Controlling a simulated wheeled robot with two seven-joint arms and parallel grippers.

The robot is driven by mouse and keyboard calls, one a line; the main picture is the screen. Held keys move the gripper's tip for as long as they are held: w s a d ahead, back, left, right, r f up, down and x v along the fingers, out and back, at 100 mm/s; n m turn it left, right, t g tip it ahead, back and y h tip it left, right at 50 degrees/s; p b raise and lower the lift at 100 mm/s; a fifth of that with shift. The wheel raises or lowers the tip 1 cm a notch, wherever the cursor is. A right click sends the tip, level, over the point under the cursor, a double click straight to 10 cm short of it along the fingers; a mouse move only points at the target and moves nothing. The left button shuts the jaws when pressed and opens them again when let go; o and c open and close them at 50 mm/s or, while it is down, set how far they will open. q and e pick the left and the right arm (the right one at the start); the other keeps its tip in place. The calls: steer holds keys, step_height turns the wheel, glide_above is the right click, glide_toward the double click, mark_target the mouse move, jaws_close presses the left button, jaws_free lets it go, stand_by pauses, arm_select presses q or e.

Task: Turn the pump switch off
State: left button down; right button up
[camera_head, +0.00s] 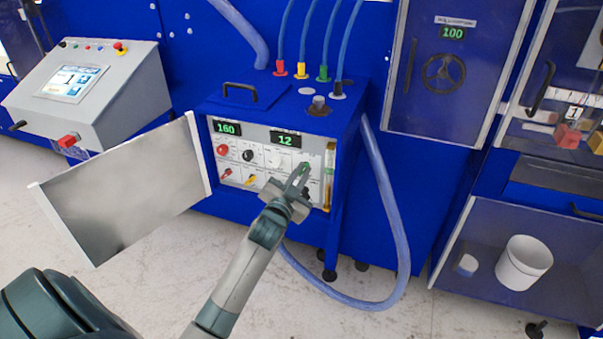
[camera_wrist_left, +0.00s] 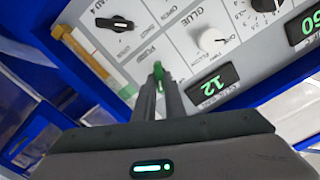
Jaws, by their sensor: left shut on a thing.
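The control panel (camera_head: 270,155) is on the front of a blue cabinet, with displays reading 160 and 12. A green switch (camera_wrist_left: 158,70) on this panel sits between my fingertips in the left wrist view; I take it as the pump switch, as the label beside it is hard to read. A little of its green also shows in the head view (camera_head: 305,166). My left gripper (camera_head: 302,173) reaches the panel from below, its fingers closed on the green switch. The fingers hide much of the switch, so its angle is hard to tell. My right gripper is not in view.
A white knob (camera_wrist_left: 210,40) and a black knob (camera_wrist_left: 115,24) are close to the fingers. An open metal door (camera_head: 125,190) stands left of the panel. A blue hose (camera_head: 395,200) loops down on the right. A white bucket (camera_head: 524,262) stands in a lower right bay.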

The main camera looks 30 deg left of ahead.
arm_select(q)
steer(key=shift+n, duration=0.3)
steer(key=n+p, duration=0.1)
steer(key=n, duration=0.2)
steer(key=n+p, duration=0.1)
steer(key=n, duration=0.2)
steer(key=shift+a+r+p, duration=0.15)
steer(key=shift+p, duration=0.25)
steer(key=n+p, duration=0.1)
steer(key=n, duration=0.4)
steer(key=shift+a+p, duration=0.1)
steer(key=shift+p, duration=0.3)
steer(key=shift+n, duration=0.3)
steer(key=c, duration=1.8)
jaws_free()
steer(key=shift+s, duration=0.2)
